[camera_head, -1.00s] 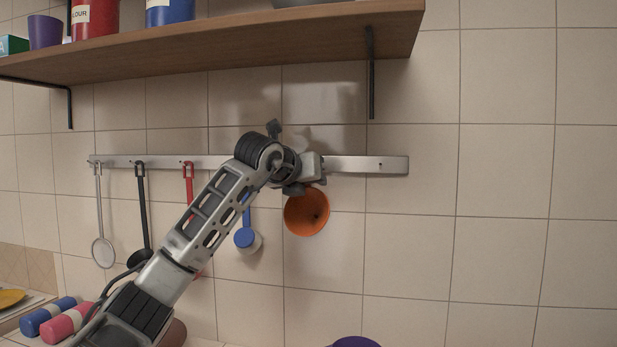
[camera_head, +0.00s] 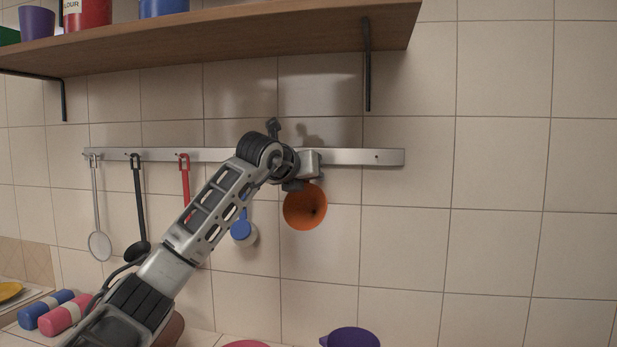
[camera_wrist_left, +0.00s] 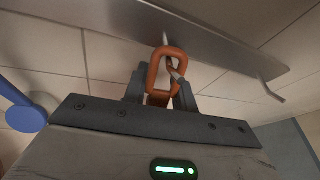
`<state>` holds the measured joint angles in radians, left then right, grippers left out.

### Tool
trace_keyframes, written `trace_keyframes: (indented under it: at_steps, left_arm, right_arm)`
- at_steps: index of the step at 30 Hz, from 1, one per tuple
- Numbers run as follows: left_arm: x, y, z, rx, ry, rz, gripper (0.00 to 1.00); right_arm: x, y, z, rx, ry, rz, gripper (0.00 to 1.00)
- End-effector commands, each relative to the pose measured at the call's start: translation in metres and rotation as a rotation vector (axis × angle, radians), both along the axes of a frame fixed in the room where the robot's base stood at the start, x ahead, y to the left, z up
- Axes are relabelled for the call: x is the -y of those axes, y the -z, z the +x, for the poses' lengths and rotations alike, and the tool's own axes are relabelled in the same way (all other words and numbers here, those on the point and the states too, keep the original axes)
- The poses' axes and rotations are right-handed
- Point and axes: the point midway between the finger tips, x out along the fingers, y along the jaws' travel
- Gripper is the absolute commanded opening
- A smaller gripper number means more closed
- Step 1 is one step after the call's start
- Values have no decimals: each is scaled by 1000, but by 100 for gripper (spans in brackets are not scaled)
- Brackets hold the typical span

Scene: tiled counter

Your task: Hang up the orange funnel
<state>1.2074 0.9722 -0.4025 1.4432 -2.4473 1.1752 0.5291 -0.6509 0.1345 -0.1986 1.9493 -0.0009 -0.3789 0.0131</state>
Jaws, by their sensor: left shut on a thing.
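The orange funnel (camera_head: 305,207) hangs below my left gripper (camera_head: 315,175) in the head view, its wide mouth facing outward. In the left wrist view my left gripper (camera_wrist_left: 160,92) is shut on the funnel's orange hanging loop (camera_wrist_left: 155,75). The steel rail (camera_head: 385,157) runs along the tiled wall behind the gripper and crosses the top of the wrist view (camera_wrist_left: 215,50). A thin hook (camera_wrist_left: 165,40) reaches down from it to the loop, and its tip appears inside the loop opening. The funnel's cone is hidden in the wrist view.
Left of the funnel hang a blue utensil (camera_head: 241,230), a red one (camera_head: 186,185), a black ladle (camera_head: 139,205) and a grey strainer (camera_head: 97,215). An empty hook (camera_wrist_left: 272,92) is at right. A wooden shelf (camera_head: 230,38) is above; a purple item (camera_head: 352,338) is below.

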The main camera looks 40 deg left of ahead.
Motion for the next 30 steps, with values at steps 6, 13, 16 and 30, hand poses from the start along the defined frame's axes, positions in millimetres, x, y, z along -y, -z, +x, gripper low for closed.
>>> trace_keyframes:
  at_steps: [6, 13, 16, 30]
  left_arm:
    - [0, 1, 0, -2, 0, -1, 38]
    - [-1, 1, 0, -2, -1, 0, 52]
    - [-1, 1, 0, -2, -3, 0, 52]
    - [11, -12, -45, 4, -2, 3, 52]
  right_arm:
    - [-1, 0, 0, 0, -2, 1, 34]
    - [-1, 0, 0, -1, -2, 3, 34]
    - [-2, 0, 0, -1, -2, 3, 34]
    - [-3, 12, 3, 10, -2, 9, 34]
